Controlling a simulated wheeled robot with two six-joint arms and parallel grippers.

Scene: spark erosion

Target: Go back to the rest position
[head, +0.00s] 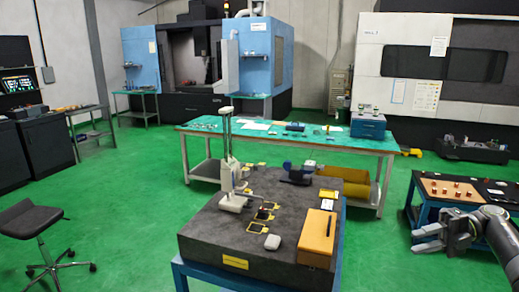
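My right gripper (420,240) shows at the lower right, its arm coming in from the right edge. Its two grey fingers point left with a gap between them, and nothing is seen in the gap. It shows over green floor, just right of the granite table and in front of the small blue table. My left gripper is not in view.
A dark granite block (205,225) on a blue frame stands in front, bearing a height gauge (228,160), an orange box (317,238) and small parts. A blue table (415,212) stands right, a green-topped bench (390,146) behind. A stool (30,218) stands left; green floor lies between.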

